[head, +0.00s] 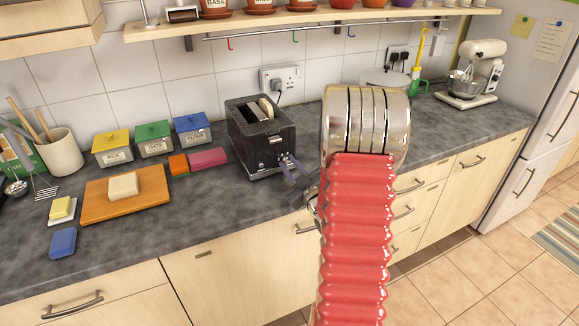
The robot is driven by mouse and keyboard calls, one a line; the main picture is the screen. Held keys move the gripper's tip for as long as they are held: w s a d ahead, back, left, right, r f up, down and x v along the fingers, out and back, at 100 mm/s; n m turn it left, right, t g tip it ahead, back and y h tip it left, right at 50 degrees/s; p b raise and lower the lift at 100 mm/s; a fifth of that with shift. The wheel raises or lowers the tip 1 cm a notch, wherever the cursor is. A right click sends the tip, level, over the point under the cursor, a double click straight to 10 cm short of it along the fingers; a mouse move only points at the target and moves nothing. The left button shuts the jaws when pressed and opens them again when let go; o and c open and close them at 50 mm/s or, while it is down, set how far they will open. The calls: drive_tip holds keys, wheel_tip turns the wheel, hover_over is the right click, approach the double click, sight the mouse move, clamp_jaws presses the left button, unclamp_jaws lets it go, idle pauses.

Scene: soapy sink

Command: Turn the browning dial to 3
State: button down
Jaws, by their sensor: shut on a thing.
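A black toaster (258,145) stands on the dark worktop against the tiled wall, with a slice of bread (266,107) showing in its top slot. My gripper (288,165) reaches in from the right to the toaster's near end face, low on its right side. Its fingers are shut on the browning dial there. The dial itself is hidden by the fingers, and its number marks are too small to read. My red ribbed arm and its metal bands cover the worktop just right of the toaster.
Yellow, green and blue lidded tins (153,138) stand left of the toaster. Orange and pink blocks (207,159) lie close to it. A wooden board (100,205) holds a pale block. A mixer (472,75) stands far right. A shelf (250,22) with pots hangs above.

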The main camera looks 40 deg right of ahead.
drive_tip(key=shift+d+m, duration=0.1)
drive_tip(key=shift+m, duration=0.2)
drive_tip(key=m, duration=0.4)
drive_tip(key=shift+d, duration=0.1)
drive_tip(key=m, duration=0.5)
drive_tip(key=shift+d, duration=0.1)
idle(0.3)
drive_tip(key=c, duration=1.6)
unclamp_jaws()
drive_tip(key=shift+s, duration=0.1)
drive_tip(key=v, duration=1.3)
drive_tip(key=shift+s, duration=0.3)
